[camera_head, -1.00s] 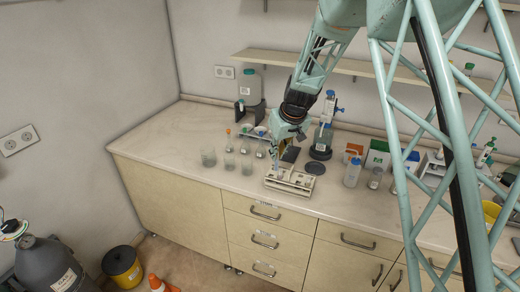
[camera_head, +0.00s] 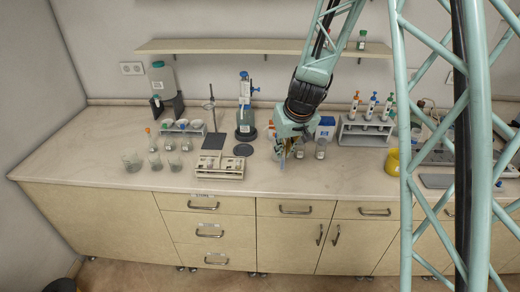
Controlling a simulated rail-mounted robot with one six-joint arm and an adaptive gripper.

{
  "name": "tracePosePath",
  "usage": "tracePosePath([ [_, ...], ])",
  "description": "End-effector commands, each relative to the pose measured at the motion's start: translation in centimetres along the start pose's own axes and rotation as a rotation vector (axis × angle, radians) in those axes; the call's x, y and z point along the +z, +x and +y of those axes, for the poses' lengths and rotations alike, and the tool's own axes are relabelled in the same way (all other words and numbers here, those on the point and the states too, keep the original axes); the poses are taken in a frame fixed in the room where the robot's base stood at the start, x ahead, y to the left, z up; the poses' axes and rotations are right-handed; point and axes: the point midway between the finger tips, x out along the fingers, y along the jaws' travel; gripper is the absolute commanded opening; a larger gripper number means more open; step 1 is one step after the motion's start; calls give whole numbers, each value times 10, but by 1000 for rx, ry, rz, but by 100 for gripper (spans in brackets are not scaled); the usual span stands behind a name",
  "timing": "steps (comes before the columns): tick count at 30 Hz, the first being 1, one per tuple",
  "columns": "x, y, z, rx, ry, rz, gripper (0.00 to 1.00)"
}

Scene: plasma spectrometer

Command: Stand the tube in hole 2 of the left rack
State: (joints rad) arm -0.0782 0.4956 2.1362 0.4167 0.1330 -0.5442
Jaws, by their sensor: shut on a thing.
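My gripper (camera_head: 282,162) hangs above the bench just right of a low cream rack (camera_head: 232,175), pointing down. Its fingers are shut on a slim thing, probably the tube; it is too small and blended with the fingers to make out clearly. A grey rack (camera_head: 352,140) stands to the right at the back of the bench, holding several upright tubes with orange, blue and green caps (camera_head: 371,105). My gripper is apart from both racks. I cannot tell which rack the task calls left, and hole numbers are not readable.
Glass beakers (camera_head: 132,162) stand at the left. A stand with a blue-topped device (camera_head: 245,120) is behind the cream rack. A blue box (camera_head: 325,127) and bottles (camera_head: 321,148) stand close right of my gripper. A yellow container (camera_head: 392,160) is farther right.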

Motion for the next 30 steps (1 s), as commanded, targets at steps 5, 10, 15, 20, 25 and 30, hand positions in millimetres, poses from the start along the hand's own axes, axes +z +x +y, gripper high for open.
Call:
tracePosePath([
  [5, 20, -11, 45, 29, 69, 1, 2],
  [10, 38, -20, 81, 51, 124, 0, 2],
  [15, 49, -26, 107, 67, 162, 1, 2],
  [20, 58, -31, 125, 79, 189, 1, 2],
  [25, 66, -27, 134, 84, 204, 1, 2],
  [30, 69, -17, 134, 84, 203, 1, 2],
])
